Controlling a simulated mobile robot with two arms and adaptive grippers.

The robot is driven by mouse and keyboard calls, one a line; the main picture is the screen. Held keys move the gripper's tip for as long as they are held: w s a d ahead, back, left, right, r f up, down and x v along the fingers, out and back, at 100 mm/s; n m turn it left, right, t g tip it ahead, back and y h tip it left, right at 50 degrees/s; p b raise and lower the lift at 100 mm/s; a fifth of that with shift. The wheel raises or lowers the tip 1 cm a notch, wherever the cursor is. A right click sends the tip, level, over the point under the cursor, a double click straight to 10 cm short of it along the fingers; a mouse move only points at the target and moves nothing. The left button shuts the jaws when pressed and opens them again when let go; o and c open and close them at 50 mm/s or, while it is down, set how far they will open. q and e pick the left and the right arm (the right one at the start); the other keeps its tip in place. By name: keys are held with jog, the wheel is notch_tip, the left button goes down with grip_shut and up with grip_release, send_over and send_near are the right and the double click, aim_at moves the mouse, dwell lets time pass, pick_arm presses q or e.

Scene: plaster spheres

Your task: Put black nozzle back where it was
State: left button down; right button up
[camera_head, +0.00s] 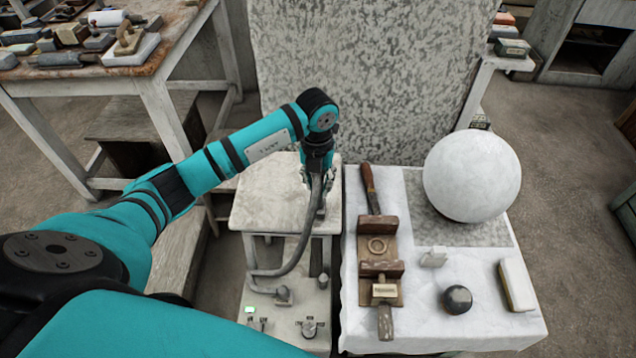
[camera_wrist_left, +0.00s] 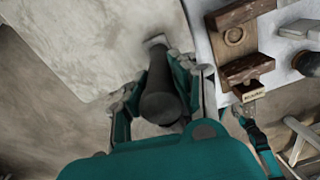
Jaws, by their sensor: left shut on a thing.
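My left gripper (camera_head: 318,185) points down over the pale stand (camera_head: 262,185) in the head view. It is shut on the black nozzle (camera_wrist_left: 160,90), whose dark cylinder lies between the fingers in the left wrist view. The nozzle's paler tip points away from the gripper. In the head view the gripper mostly hides the nozzle. A grey hose (camera_head: 298,250) hangs below the gripper and curves down to the lower left of the stand. I cannot tell whether the nozzle touches the stand.
The white-covered table (camera_head: 420,340) to the right holds a large white sphere (camera_head: 472,176), a wooden tool (camera_head: 378,245), a small dark ball (camera_head: 457,299) and pale blocks. A speckled panel (camera_head: 365,80) stands behind. A cluttered workbench (camera_head: 75,88) is at upper left.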

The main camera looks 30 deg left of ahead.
pick_arm(q)
jog(key=shift+f, duration=0.75)
jog(key=c, duration=1.1)
grip_release()
jog(key=shift+o, duration=0.2)
notch_tip(320, 180, up, 12)
jog(key=shift+r+b, duration=0.15)
jog(key=shift+b, duration=0.35)
jog(key=shift+d, duration=0.1)
